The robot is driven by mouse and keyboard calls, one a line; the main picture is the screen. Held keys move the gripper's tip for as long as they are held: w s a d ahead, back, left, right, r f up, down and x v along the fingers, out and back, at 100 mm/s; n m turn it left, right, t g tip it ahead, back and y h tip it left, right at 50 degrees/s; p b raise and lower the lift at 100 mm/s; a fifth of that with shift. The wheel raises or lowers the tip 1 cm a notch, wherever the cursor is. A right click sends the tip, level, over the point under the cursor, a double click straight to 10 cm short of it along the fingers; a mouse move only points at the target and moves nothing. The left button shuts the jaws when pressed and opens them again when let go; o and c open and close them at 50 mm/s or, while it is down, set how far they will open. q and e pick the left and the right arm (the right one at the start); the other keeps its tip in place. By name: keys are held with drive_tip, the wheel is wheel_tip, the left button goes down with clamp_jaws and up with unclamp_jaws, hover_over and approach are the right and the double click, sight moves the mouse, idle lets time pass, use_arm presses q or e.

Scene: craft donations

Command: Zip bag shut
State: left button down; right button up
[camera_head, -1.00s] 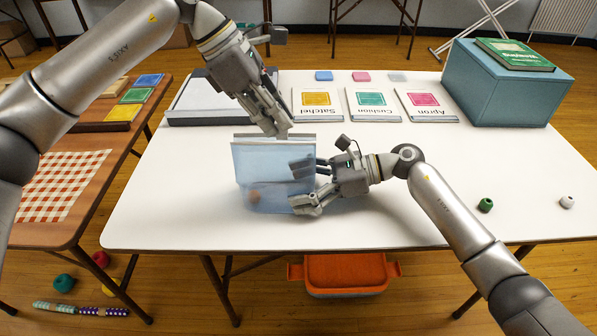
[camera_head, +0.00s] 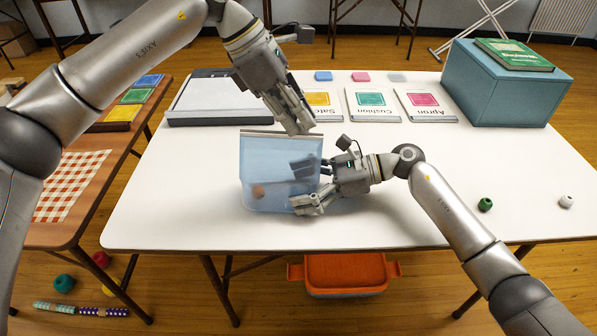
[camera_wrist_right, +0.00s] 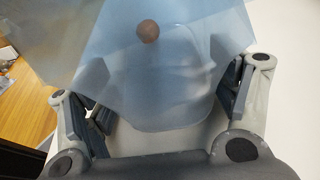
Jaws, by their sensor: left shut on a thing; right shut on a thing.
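A translucent blue zip bag (camera_head: 265,172) stands upright on the white table, with its zip edge along the top. A small brown round item (camera_head: 258,191) shows through it near the bottom; it also shows in the right wrist view (camera_wrist_right: 148,31). My left gripper (camera_head: 304,131) is shut at the right end of the bag's top edge, from above; its fingertips hide what they grip there. My right gripper (camera_head: 302,187) is shut on the bag's lower right side. In the right wrist view the bag (camera_wrist_right: 180,85) spreads between the fingers.
Behind are a grey flat box (camera_head: 215,98), several pattern cards (camera_head: 372,103) and a teal box (camera_head: 505,85) with a green book (camera_head: 515,54). Green (camera_head: 486,204) and white (camera_head: 566,202) spools stand at right.

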use_arm(q)
drive_tip(key=shift+s+d+f, duration=0.15)
drive_tip(key=shift+s+d, duration=0.05)
drive_tip(key=shift+d, duration=0.4)
use_arm(e)
drive_tip(key=shift+a, duration=0.2)
use_arm(q)
drive_tip(key=shift+f, duration=0.1)
use_arm(e)
drive_tip(key=shift+r, duration=0.1)
use_arm(q)
drive_tip(key=shift+d, duration=1.65)
use_arm(e)
drive_tip(key=shift+o, duration=0.7)
drive_tip(key=shift+a+r, duration=0.1)
use_arm(q)
drive_tip(key=shift+d, duration=0.1)
drive_tip(key=shift+d, duration=0.1)
use_arm(e)
drive_tip(key=shift+c, duration=0.2)
drive_tip(key=shift+c, duration=0.2)
use_arm(q)
drive_tip(key=shift+d, duration=0.95)
use_arm(e)
drive_tip(key=shift+c, duration=0.3)
